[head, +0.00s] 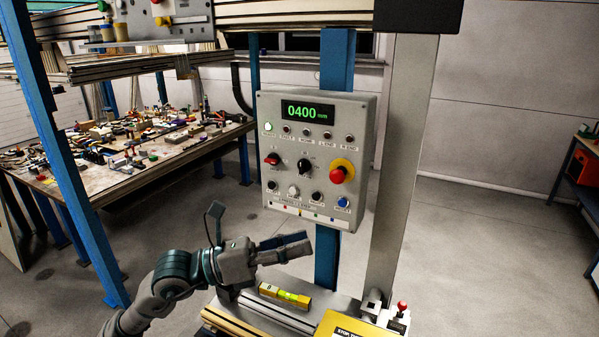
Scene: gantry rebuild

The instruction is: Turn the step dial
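A grey control panel (330,110) hangs on a blue post, its green display (307,112) reading 0400 mm. A black rotary dial (304,166) with a pale pointer mark sits mid-panel, with small markings around it; it looks like the step dial, but its label is too small to read. A red rotary knob (272,159) is to its left. My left gripper (306,246) is below the panel, apart from it and well below the dial, its fingers pointing right. The gap between its fingers cannot be made out. My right gripper is out of view.
A red mushroom button (337,174) on a yellow collar is right of the dial. Several push buttons line the panel, including a blue one (343,202). A yellow spirit level (285,295) lies on the bench below my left gripper. A cluttered table (130,180) stands left.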

